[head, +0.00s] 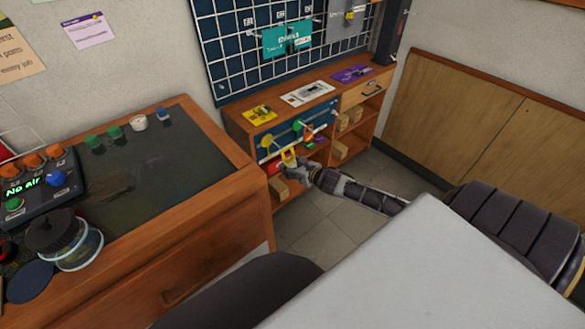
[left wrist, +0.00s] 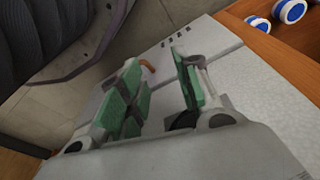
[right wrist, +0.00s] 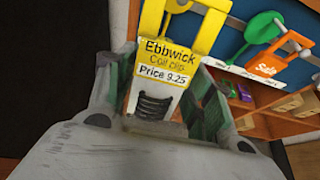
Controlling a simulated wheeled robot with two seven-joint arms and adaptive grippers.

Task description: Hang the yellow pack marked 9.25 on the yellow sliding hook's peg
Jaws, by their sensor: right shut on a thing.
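The yellow pack (right wrist: 160,70) reads "Ebbwick Coil clip Price 9.25". It stands between the fingers of my right gripper (right wrist: 163,88), which is shut on it. In the head view the pack (head: 289,156) is at the front of the low shelf unit, held by my right gripper (head: 290,168). The yellow sliding hook (head: 267,142) shows as a round yellow disc just left of and above the pack. I cannot tell whether the pack's top touches the peg. My left gripper (left wrist: 158,65) is open and empty in the left wrist view.
A pale rail (head: 322,132) runs along the shelf front. A dark-topped bench (head: 150,165) stands at the left. Floor (head: 335,225) is open before the shelves.

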